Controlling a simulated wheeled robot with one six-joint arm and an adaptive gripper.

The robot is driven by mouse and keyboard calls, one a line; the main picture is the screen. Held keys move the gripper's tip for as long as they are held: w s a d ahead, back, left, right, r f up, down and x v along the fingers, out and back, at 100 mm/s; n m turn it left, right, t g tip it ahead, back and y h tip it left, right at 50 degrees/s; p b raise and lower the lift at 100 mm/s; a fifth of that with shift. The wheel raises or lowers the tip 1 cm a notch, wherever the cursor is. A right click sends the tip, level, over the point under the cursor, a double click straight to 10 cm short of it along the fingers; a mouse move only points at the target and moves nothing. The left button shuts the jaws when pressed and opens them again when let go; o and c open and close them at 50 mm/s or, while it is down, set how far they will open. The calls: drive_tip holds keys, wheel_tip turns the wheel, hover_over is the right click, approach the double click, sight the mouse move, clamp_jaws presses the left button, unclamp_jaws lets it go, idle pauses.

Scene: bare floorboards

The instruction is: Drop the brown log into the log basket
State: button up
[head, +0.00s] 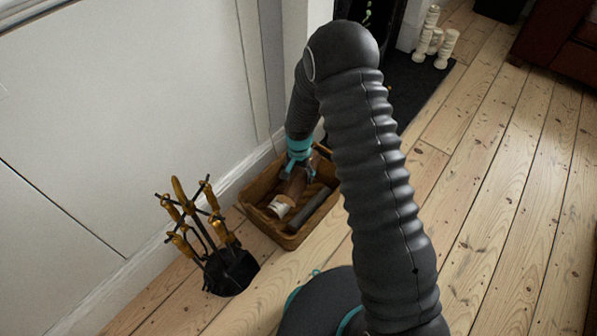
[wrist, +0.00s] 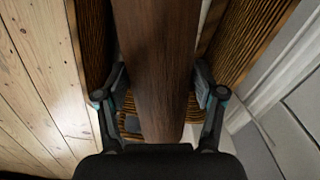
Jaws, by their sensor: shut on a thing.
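My gripper (head: 299,168) is shut on the brown log (head: 294,186), with a finger on each side of it. In the wrist view my gripper (wrist: 162,92) grips the dark brown log (wrist: 158,65), which runs lengthwise up the picture and hides much of what is under it. The log basket (head: 289,241) is a brown box on the floor by the wall. The held log is over or within the basket's opening; its exact height cannot be told. The basket's walls (wrist: 252,38) show on both sides of the log in the wrist view.
A pale piece (head: 279,206) and a grey log (head: 309,210) lie in the basket. A black fireplace tool stand (head: 229,271) with brass handles stands left of it. Floorboards (head: 490,190) at right are clear.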

sight(300, 170)
drive_tip(key=o, duration=1.6)
wheel_tip(300, 170, up, 12)
drive_tip(key=shift+r, duration=0.1)
